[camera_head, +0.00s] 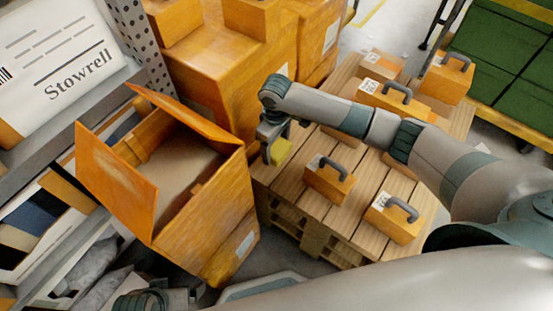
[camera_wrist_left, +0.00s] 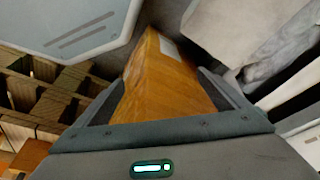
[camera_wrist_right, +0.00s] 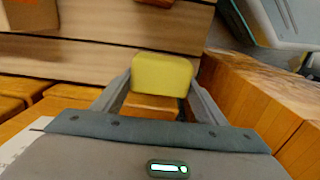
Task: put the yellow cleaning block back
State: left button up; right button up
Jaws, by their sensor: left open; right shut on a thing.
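The yellow cleaning block (camera_head: 281,152) is a small yellow block held at the end of my right arm in the head view. My right gripper (camera_head: 272,141) is shut on it, over the pallet's left edge beside the open carton. In the right wrist view the yellow block (camera_wrist_right: 162,73) sits between the two fingertips. My left gripper (camera_wrist_left: 158,88) is open and empty. In its wrist view an orange-brown carton side (camera_wrist_left: 165,75) shows beyond and between the fingers; I cannot tell whether they touch it.
A large open carton (camera_head: 205,208) with raised flaps stands left of the pallet. The wooden pallet (camera_head: 285,188) bears several handled boxes (camera_head: 328,182). Stacked cartons (camera_head: 215,65) stand behind. A shelf rack (camera_head: 60,115) lines the left; green crates (camera_head: 500,60) are at top right.

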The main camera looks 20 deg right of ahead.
aim_at(276, 153)
jog(key=shift+f, duration=1.25)
pick_arm(q)
jog(key=shift+w+d, duration=0.3)
pick_arm(e)
jog(key=shift+f, duration=0.55)
notch_tip(276, 153, down, 3)
jog(key=shift+r+b, duration=0.2)
jog(key=shift+b, duration=0.25)
pick_arm(q)
jog(key=shift+w+d+f+t, duration=0.1)
jog(key=shift+w+d+t, duration=0.05)
jog(key=shift+d+t, duration=0.2)
pick_arm(e)
jog(key=shift+f, duration=0.15)
jog(key=o, duration=1)
